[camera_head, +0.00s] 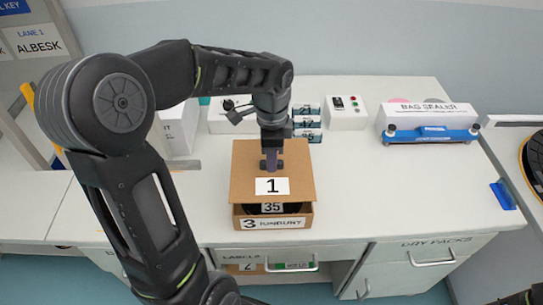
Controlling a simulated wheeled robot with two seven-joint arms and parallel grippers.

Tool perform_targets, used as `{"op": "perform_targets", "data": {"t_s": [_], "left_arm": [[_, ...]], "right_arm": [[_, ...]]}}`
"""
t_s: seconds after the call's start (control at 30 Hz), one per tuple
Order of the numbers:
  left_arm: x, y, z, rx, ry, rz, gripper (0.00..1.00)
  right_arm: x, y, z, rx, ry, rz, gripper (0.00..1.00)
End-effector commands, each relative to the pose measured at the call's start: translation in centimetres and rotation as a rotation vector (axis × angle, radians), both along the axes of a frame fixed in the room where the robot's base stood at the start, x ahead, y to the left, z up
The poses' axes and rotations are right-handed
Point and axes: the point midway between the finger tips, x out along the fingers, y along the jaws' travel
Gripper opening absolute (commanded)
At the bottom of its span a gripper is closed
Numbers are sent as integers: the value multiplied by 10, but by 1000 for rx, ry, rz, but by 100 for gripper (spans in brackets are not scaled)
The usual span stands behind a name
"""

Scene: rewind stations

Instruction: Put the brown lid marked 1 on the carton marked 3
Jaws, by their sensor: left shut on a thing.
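The brown lid marked 1 (247,170) is over the carton marked 3 (304,222) on the white counter. My left gripper (272,163) points down at the middle of the lid and is shut on it; the exact grip spot is small and partly hidden by the fingers. Below the lid's front edge I see a dark opening, with a label reading 35 inside the carton. The lid hides the rest of the carton's top. I cannot tell whether the lid touches the carton's rim. My right gripper is not in view.
Behind stand a white box (180,137), several small labelled items (307,123), a control box with buttons (346,112) and a blue and white bag sealer (430,122). The counter (400,190) right of the carton is clear. Drawers with handles (292,267) are below the front edge.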

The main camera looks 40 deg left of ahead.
Motion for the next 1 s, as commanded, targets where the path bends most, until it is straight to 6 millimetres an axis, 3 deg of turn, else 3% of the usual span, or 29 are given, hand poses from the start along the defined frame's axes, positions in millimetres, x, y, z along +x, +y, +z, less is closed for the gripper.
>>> {"op": "perform_targets", "data": {"t_s": [0.1, 0.33, 1.0], "left_arm": [[0, 0, -16, 0, 1, 0, 0], [0, 0, -32, 0, 0, 0, 0], [0, 0, -35, 1, -1, 0, 0]], "right_arm": [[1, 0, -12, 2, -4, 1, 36], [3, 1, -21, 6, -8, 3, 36], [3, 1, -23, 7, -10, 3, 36]]}}
